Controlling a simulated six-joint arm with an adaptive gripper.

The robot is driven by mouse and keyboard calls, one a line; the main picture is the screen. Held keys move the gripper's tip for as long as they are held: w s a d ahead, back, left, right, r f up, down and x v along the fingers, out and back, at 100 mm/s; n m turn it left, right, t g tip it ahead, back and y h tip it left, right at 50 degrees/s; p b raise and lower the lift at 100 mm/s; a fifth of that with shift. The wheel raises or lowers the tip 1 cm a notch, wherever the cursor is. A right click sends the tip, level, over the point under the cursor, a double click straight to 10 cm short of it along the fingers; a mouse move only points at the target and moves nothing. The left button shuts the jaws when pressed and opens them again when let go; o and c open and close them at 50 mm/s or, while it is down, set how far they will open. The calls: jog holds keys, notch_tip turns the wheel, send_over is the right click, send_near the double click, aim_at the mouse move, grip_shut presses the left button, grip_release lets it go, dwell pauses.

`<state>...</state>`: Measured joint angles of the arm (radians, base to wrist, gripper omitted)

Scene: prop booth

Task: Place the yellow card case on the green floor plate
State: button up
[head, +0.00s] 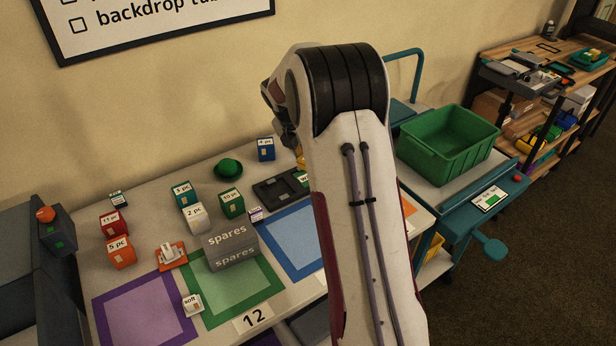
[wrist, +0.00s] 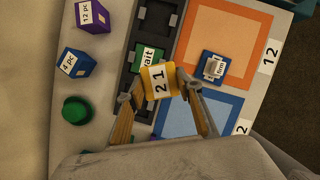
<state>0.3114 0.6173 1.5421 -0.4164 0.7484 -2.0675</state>
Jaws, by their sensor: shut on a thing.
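My gripper (wrist: 160,92) is shut on the yellow card case (wrist: 157,73), marked 21, in the wrist view. The case is above the area between a dark tray and the blue plate; its height cannot be told. In the head view my arm hides most of the gripper, and only a yellow sliver of the case (head: 300,159) shows. The green floor plate (head: 257,289) lies on the table at front centre, between the purple and blue plates. A grey spares box (head: 231,247) covers its back part. A small white box (head: 192,304) is at its left edge.
The purple plate (head: 142,316) is left and the blue plate (head: 290,240) right of the green one. Several small boxes, a green hat (head: 228,168) and the dark tray (head: 279,190) stand behind.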

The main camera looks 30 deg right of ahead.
jog(key=shift+w+d+r+n+t, duration=0.1)
jog(key=shift+w+r+n+t, duration=0.2)
jog(key=shift+w+r+n, duration=0.55)
jog(key=shift+w+n+y, duration=0.2)
jog(key=shift+n+y, duration=0.2)
jog(key=shift+n, duration=0.55)
jog(key=shift+f, duration=0.1)
send_near(306, 183)
jog(key=shift+w+d+f, duration=0.2)
jog(key=shift+w+d, duration=0.2)
jog(key=shift+d, duration=0.25)
jog(key=shift+f, duration=1.9)
jog(key=shift+f, duration=0.3)
